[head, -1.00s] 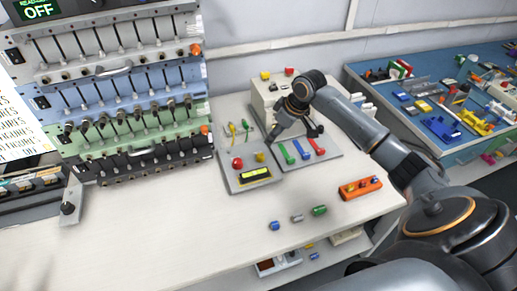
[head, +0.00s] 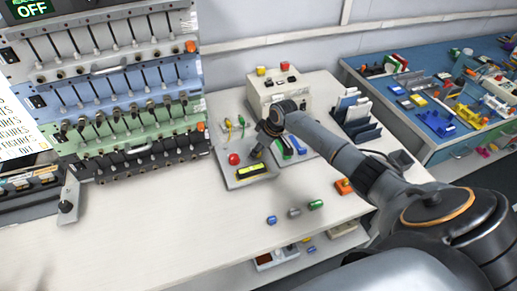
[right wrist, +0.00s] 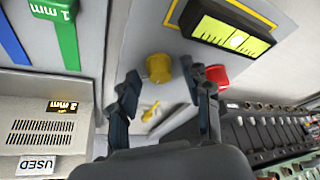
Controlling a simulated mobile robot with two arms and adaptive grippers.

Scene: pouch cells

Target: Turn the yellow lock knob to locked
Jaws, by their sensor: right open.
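The yellow lock knob (right wrist: 158,67) shows in the right wrist view on a grey panel, beside a red button (right wrist: 217,76) and a black display with a yellow-green screen (right wrist: 235,35). My right gripper (right wrist: 160,72) is open, with one fingertip to each side of the knob in that view. I cannot tell whether the fingers touch it. In the head view my right gripper (head: 259,150) is over the panel (head: 231,178) and hides the knob; the red button (head: 234,159) and display (head: 252,170) stay visible. My left gripper is not in view.
A rack of cell channels (head: 130,95) stands to the left. A beige box (head: 277,88) is behind the panel, with a dark slotted holder (head: 357,120) to its right. Small coloured cylinders (head: 294,212) lie in front. The table's front left is clear.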

